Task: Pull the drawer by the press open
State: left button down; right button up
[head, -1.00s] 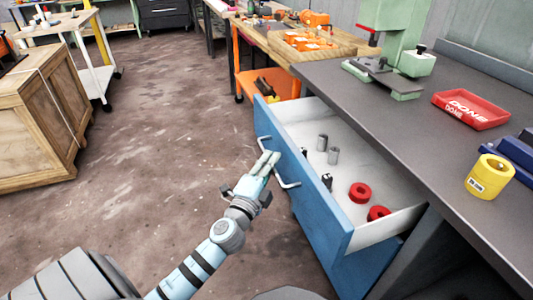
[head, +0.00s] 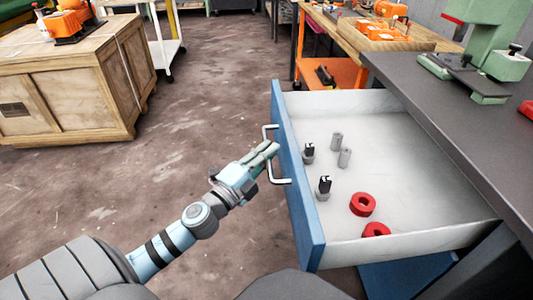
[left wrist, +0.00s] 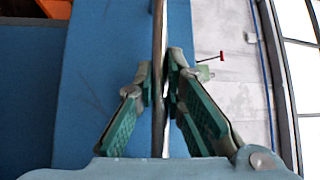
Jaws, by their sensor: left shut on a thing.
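The blue-fronted drawer (head: 300,185) stands well out from under the grey bench, its white inside open to view. Its metal bar handle (head: 281,181) is on the blue front. My left gripper (head: 262,153) is shut on the handle. The left wrist view shows the handle bar (left wrist: 159,40) running between the two green-padded fingers (left wrist: 160,95). The green press (head: 484,40) stands on the bench at the upper right. My right gripper is not in view.
The drawer holds two red rings (head: 362,204) and several small grey and black parts (head: 337,141). A wooden crate (head: 65,90) stands at the left. A wooden workbench (head: 375,35) is behind the drawer. The floor left of the drawer is clear.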

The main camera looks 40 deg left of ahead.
pick_arm(q)
jog(key=shift+f, duration=0.15)
jog(key=c, duration=1.7)
grip_release()
jog(key=shift+o, duration=0.2)
jog(key=shift+s, duration=0.1)
jog(key=s+f, duration=0.1)
jog(key=s, duration=1)
jog(key=shift+s+a+f, duration=0.25)
jog(key=shift+s+a, duration=0.1)
jog(key=shift+s, duration=0.05)
